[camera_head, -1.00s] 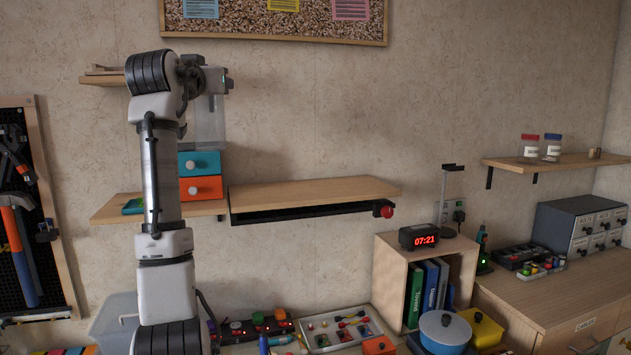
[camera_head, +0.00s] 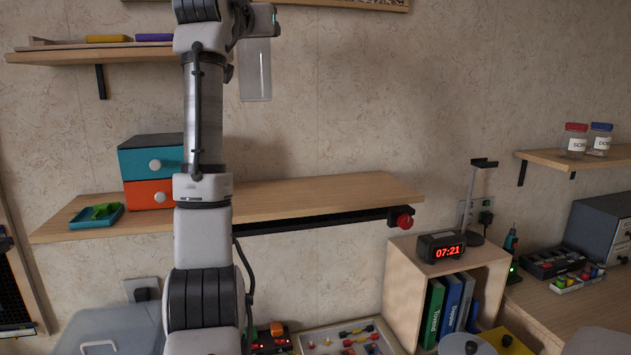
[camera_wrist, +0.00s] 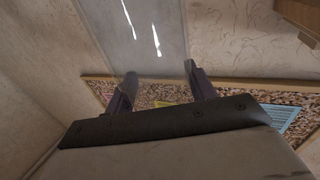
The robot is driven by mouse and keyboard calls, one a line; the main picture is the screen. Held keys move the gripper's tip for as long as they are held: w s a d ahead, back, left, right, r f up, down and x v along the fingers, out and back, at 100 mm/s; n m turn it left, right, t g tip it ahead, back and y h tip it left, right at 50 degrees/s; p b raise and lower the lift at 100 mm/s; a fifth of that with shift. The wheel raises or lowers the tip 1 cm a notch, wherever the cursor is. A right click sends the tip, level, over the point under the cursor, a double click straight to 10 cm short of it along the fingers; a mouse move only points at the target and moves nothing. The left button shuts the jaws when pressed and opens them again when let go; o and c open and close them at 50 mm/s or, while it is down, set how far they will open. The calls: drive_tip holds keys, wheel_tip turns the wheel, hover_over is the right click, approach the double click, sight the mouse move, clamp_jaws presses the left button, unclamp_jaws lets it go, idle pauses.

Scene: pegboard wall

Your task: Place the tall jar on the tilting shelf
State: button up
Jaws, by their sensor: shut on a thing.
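The tall jar (camera_head: 256,72) is clear and hangs upright under my gripper (camera_head: 260,24) in the head view. My gripper is shut on it near its upper end. In the wrist view the clear jar (camera_wrist: 152,32) extends from between my fingers (camera_wrist: 160,76). The tilting shelf (camera_head: 320,197) is a wooden board with a black rail beneath and a red knob (camera_head: 404,222) at its right end.
A small teal and orange drawer box (camera_head: 150,175) and a teal tray (camera_head: 97,215) sit on the shelf to the left. An upper shelf (camera_head: 60,57) is at upper left.

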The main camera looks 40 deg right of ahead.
wheel_tip(320, 180, down, 20)
drive_tip(key=p, duration=0.2)
idle(0.6)
drive_tip(key=shift+w+d, duration=0.1)
drive_tip(key=shift+f, duration=0.1)
drive_tip(key=o, duration=1.5)
